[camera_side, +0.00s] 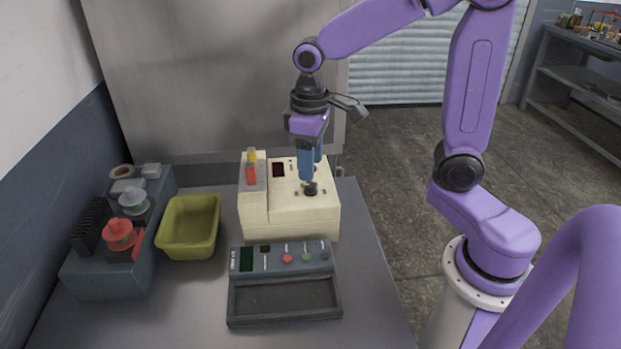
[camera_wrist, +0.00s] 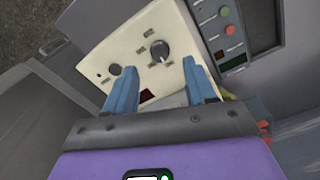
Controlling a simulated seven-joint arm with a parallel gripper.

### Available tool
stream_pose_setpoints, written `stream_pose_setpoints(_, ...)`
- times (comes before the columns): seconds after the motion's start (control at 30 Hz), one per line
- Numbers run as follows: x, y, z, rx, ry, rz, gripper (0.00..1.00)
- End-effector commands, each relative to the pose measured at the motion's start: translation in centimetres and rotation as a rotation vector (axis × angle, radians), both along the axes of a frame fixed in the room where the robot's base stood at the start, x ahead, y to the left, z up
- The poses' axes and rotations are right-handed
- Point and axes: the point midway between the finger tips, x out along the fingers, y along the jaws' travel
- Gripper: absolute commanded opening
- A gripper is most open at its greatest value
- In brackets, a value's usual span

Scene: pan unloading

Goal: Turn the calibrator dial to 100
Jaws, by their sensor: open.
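The calibrator is a cream box (camera_side: 290,222) on the table in the side view; its cream panel (camera_wrist: 120,40) also shows in the wrist view. A round dark dial (camera_side: 311,189) sits on its top. In the wrist view the dial (camera_wrist: 160,48) has a pale pointer and small dark labels around it, too small to read. My gripper (camera_side: 309,178) points down just above the dial. In the wrist view its blue fingers (camera_wrist: 160,72) are open, with the dial beyond and between their tips. I cannot tell whether they touch it.
A smaller dark knob (camera_wrist: 115,69) and a dark red display (camera_wrist: 146,96) share the panel. A grey control tray (camera_side: 285,300) with buttons stands in front. A yellow-green bin (camera_side: 190,245) and a blue-grey rack (camera_side: 100,275) stand left.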

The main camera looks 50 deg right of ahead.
Motion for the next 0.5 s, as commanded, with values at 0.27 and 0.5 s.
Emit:
stream_pose_setpoints(0.27,0.0,0.0,-4.0,-0.001,0.003,0.0,0.55)
stream_pose_setpoints(0.5,0.0,0.0,-5.0,0.0,0.0,-0.001,0.55)
